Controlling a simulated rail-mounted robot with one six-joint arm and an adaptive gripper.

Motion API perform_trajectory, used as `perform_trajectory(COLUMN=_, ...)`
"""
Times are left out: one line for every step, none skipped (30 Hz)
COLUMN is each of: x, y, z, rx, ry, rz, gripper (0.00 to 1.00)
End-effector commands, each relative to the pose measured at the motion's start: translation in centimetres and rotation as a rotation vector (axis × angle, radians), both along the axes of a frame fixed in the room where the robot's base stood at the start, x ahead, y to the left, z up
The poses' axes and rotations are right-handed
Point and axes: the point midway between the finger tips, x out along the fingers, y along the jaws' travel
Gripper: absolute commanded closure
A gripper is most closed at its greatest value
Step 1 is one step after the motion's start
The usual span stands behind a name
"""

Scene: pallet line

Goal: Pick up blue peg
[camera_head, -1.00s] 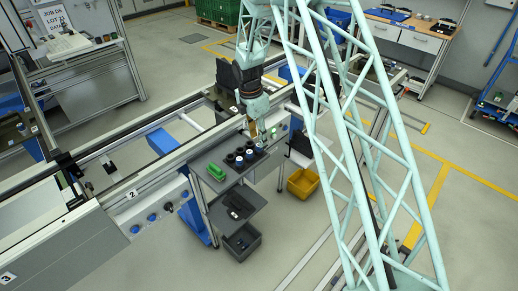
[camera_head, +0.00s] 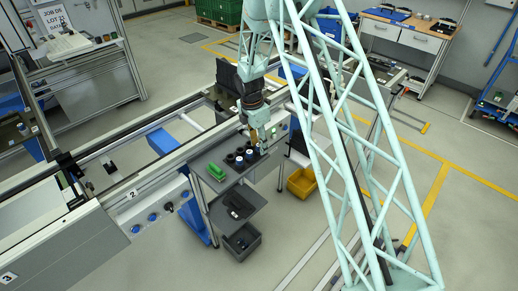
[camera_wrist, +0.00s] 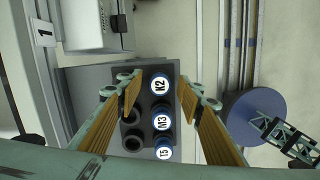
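In the wrist view a dark rack (camera_wrist: 121,76) holds several round pegs. Three show white labelled tops with blue edges: one marked K2 (camera_wrist: 160,85), one marked M3 (camera_wrist: 162,121) and a lower one (camera_wrist: 164,153). Which of them is the task's blue peg I cannot tell. My gripper (camera_wrist: 164,95) is open, its tan-padded fingers on either side of the row, with the K2 peg seen between the fingertips. Nothing is held. In the head view my gripper (camera_head: 255,140) points down over the far end of the group of pegs (camera_head: 240,158), partly covering it.
A green object (camera_head: 216,171) lies on the grey shelf (camera_head: 207,184) beside the pegs. A lower shelf holds a dark item (camera_head: 238,207). A yellow bin (camera_head: 302,183) stands on the floor to the right. The conveyor frame (camera_head: 150,170) runs behind.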

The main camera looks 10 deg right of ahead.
Motion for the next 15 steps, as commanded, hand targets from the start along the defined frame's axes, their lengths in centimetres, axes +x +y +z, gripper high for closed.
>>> perform_trajectory(x=-0.01, y=0.00, z=0.00, rx=0.000, ry=0.000, rz=0.000, gripper=0.66)
perform_trajectory(x=-0.01, y=0.00, z=0.00, rx=0.000, ry=0.000, rz=0.000, gripper=0.66)
perform_trajectory(x=-0.01, y=0.00, z=0.00, rx=0.000, ry=0.000, rz=0.000, gripper=0.66)
perform_trajectory(x=-0.01, y=0.00, z=0.00, rx=0.000, ry=0.000, rz=0.000, gripper=0.66)
perform_trajectory(x=-0.01, y=0.00, z=0.00, rx=0.000, ry=0.000, rz=0.000, gripper=0.66)
perform_trajectory(x=-0.01, y=0.00, z=0.01, rx=0.000, ry=0.000, rz=0.000, gripper=0.66)
perform_trajectory(x=-0.01, y=0.00, z=0.01, rx=0.000, ry=0.000, rz=0.000, gripper=0.66)
perform_trajectory(x=-0.01, y=0.00, z=0.01, rx=0.000, ry=0.000, rz=0.000, gripper=0.68)
perform_trajectory(x=-0.01, y=0.00, z=0.01, rx=0.000, ry=0.000, rz=0.000, gripper=0.71)
perform_trajectory(x=-0.01, y=0.00, z=0.01, rx=0.000, ry=0.000, rz=0.000, gripper=0.74)
perform_trajectory(x=-0.01, y=0.00, z=0.01, rx=0.000, ry=0.000, rz=0.000, gripper=0.77)
perform_trajectory(x=-0.01, y=0.00, z=0.01, rx=0.000, ry=0.000, rz=0.000, gripper=0.80)
perform_trajectory(x=-0.01, y=0.00, z=0.01, rx=0.000, ry=0.000, rz=0.000, gripper=0.83)
perform_trajectory(x=-0.01, y=0.00, z=0.01, rx=0.000, ry=0.000, rz=0.000, gripper=0.86)
perform_trajectory(x=-0.01, y=0.00, z=0.01, rx=0.000, ry=0.000, rz=0.000, gripper=0.90)
